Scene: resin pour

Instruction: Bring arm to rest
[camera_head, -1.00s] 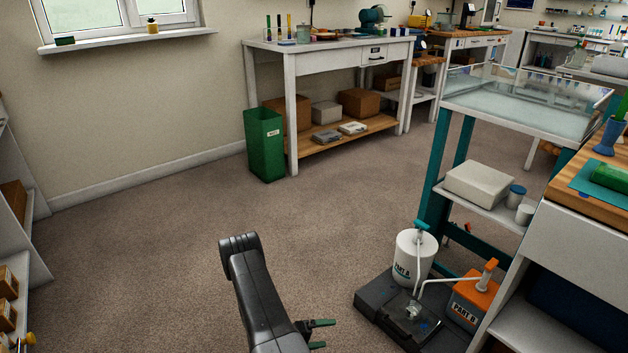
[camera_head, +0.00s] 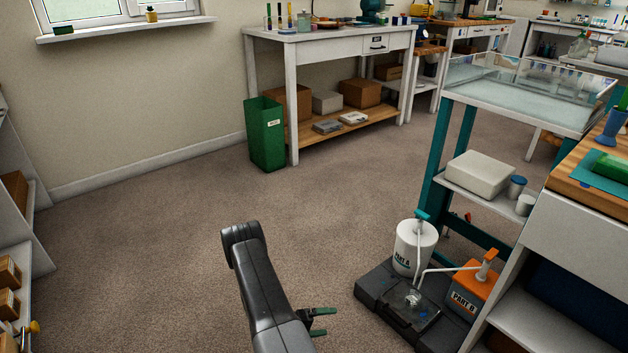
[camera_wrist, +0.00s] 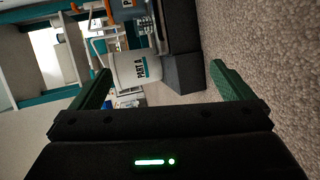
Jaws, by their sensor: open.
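My gripper (camera_head: 322,322) shows at the bottom middle of the head view, at the end of my dark arm, over bare carpet. Its green-tipped fingers are apart with nothing between them. In the wrist view, my gripper (camera_wrist: 165,88) has its two green fingers spread wide, one at each side of the picture. Beyond them, the white Part A tub (camera_wrist: 132,70) appears on its side because the view is turned. The lower part of my arm is cut off by the head view's edge.
The white Part A tub (camera_head: 415,247) and orange Part B jug (camera_head: 472,292) stand on a dark base (camera_head: 372,288) to the right of my gripper. A green bin (camera_head: 265,135) stands beside the white workbench (camera_head: 330,45). Shelving (camera_head: 20,205) is at left. The middle carpet is clear.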

